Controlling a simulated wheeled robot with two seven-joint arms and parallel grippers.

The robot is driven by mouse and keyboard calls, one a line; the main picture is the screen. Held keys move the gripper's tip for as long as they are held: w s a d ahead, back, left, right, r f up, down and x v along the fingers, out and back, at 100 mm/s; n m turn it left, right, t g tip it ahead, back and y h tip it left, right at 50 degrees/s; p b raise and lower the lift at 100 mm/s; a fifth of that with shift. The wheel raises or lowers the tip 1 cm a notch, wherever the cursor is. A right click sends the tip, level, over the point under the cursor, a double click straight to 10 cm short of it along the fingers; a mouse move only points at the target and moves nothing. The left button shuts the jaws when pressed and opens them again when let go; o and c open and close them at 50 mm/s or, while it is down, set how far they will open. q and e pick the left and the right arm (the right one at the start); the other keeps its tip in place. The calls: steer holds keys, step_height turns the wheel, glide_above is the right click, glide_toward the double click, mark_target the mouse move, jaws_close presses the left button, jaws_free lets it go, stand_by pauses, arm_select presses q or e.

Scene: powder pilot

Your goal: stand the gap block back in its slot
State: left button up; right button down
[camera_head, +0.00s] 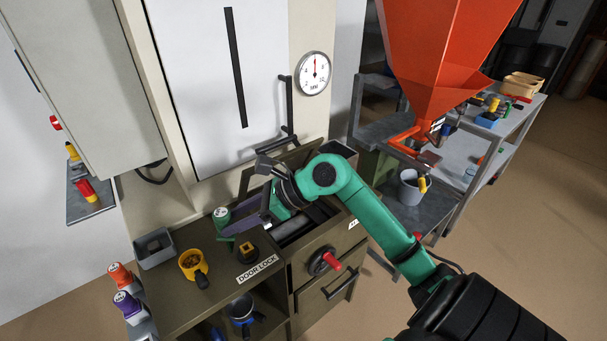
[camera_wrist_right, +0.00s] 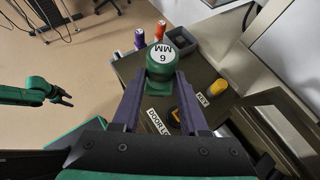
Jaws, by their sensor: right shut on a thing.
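The gap block (camera_head: 222,214) is a green block with a round pale top. In the right wrist view the block (camera_wrist_right: 160,62) shows "6 MM" on that top, upside down. My right gripper (camera_head: 236,227) is shut on it, with a purple finger on each side in the right wrist view (camera_wrist_right: 159,84). The block is over the olive bench top; I cannot tell its height. An orange block (camera_head: 120,274) and a purple block (camera_head: 127,302) stand at the bench's left edge. My left gripper (camera_wrist_right: 64,98) is open and empty, far left in the right wrist view.
A grey tray (camera_head: 153,248), a yellow cup (camera_head: 192,262) and a black-and-yellow lock (camera_head: 246,252) stand on the bench (camera_head: 200,300). A "DOOR LOCK" label (camera_head: 257,269) lies at its front. A red-handled knob (camera_head: 325,262) projects from the cabinet front. An orange hopper (camera_head: 440,60) hangs at right.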

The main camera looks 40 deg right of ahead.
arm_select(q)
steer(key=s+a+r+p, duration=0.1)
steer(key=s+r+p, duration=0.4)
steer(key=r+p, duration=0.2)
arm_select(e)
steer(key=s+r, duration=0.5)
steer(key=r, duration=0.1)
steer(key=w+a+f+m+t+b, duration=0.1)
steer(key=a+f+b, duration=0.3)
steer(key=a+b, duration=0.35)
steer(key=w+a+f+h+b, duration=0.1)
steer(key=a+f+b, duration=0.3)
steer(key=a+b, duration=0.4)
steer(key=w+a+f+m+t+b, duration=0.1)
steer(key=a+f+b, duration=0.45)
steer(key=a, duration=0.35)
arm_select(q)
step_height(320, 180, down, 33)
steer(key=w+b, duration=0.1)
steer(key=b, duration=1)
steer(key=shift+w+r+b, duration=0.15)
steer(key=shift+b, duration=0.2)
arm_select(e)
steer(key=w+a+f+m+t+h, duration=0.2)
steer(key=a+f+m+h, duration=0.1)
steer(key=f+m+h, duration=0.4)
steer(key=shift+w+a+f+m+h, duration=0.35)
steer(key=shift+m+h, duration=0.25)
steer(key=shift+m, duration=0.2)
